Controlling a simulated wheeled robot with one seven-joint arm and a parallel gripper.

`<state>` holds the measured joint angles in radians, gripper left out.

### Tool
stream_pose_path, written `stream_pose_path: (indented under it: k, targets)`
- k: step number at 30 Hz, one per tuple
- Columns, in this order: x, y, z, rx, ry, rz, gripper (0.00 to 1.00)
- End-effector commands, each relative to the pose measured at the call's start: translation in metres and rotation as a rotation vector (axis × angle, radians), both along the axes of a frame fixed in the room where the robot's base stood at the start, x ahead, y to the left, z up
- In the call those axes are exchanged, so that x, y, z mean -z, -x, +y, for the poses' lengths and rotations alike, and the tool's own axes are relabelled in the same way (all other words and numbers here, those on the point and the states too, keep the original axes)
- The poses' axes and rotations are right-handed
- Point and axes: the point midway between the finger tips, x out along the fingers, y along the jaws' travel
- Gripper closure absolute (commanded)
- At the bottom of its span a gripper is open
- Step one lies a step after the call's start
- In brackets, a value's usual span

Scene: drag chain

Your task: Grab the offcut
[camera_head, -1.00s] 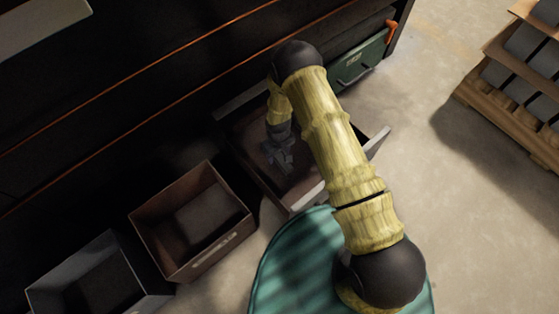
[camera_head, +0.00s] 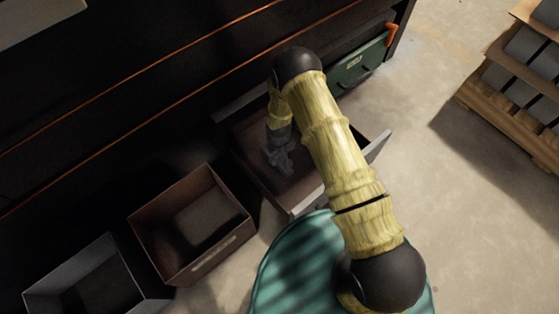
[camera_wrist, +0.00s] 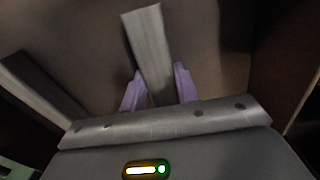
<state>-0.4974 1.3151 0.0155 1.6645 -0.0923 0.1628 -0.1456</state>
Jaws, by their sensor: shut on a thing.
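The offcut (camera_wrist: 148,40) is a pale grey, flat-sided strip in the wrist view. It stands out from between the two purple fingers of my gripper (camera_wrist: 160,92), which are shut on it. Its lower part is hidden behind the gripper body. In the head view my gripper (camera_head: 281,160) is inside the open drawer (camera_head: 306,193), low over its brown floor. The offcut cannot be made out in the head view, where the gripper and shadow cover that spot.
A brown open bin (camera_head: 160,249) and a grey open bin (camera_head: 135,277) stand on the floor to the left of the drawer. A green drawer front (camera_head: 361,66) with an orange tab is at the upper right. A pallet (camera_head: 505,112) with grey blocks stands far right. Floor between is clear.

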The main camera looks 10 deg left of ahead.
Motion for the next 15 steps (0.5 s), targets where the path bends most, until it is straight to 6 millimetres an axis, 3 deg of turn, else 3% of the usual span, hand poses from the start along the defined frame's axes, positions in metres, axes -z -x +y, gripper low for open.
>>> stream_pose_path:
  k: [8,15]
  targets:
    - [-0.004,-0.001,0.000,0.000,-0.001,-0.001,1.00]
    - [-0.035,0.000,0.001,-0.001,-0.001,-0.001,1.00]
